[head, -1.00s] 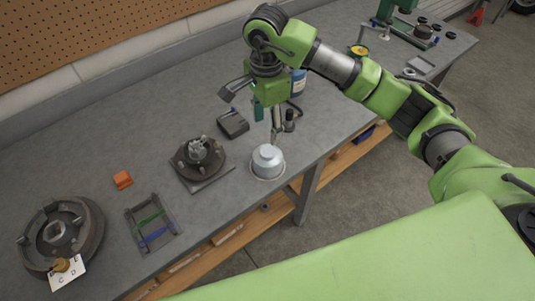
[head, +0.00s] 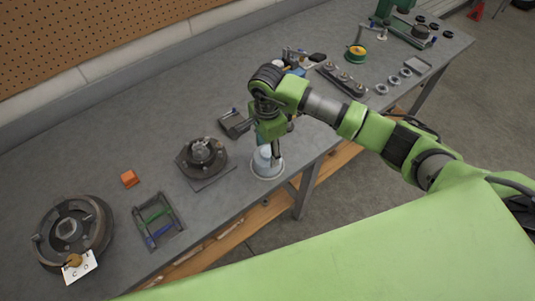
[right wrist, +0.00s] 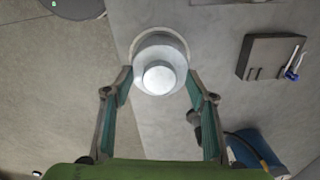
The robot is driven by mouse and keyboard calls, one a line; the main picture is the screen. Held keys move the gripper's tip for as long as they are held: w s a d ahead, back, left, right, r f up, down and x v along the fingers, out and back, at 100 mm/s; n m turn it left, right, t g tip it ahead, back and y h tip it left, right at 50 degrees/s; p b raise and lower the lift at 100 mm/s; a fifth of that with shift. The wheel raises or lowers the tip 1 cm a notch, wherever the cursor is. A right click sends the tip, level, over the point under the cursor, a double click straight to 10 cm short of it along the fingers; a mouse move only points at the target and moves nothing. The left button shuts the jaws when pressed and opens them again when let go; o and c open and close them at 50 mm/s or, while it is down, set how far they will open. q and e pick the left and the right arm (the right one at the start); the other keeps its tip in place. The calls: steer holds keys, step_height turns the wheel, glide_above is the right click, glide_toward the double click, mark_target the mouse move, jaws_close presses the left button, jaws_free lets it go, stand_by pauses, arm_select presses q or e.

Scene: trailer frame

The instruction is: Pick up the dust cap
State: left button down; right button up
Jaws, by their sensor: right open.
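The dust cap (head: 264,167) is a silver-white stepped round cap on the grey workbench near its front edge. In the right wrist view the dust cap (right wrist: 159,68) sits between and just beyond the fingertips, with a pale ring around its base. My right gripper (head: 273,158) points down over the cap and hides part of it. In the right wrist view the right gripper (right wrist: 158,82) is open, its green-padded fingers on either side of the cap and no contact clearly visible. My left gripper is out of view.
A dark hub on a plate (head: 203,158) stands left of the cap. A dark box (head: 235,123) lies behind it. Farther left are an orange block (head: 129,178), a rack with green and blue bars (head: 158,221) and a brake drum (head: 71,232). Several bearings lie at right.

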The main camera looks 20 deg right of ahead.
steer(key=c, duration=1.2)
steer(key=shift+c, duration=0.2)
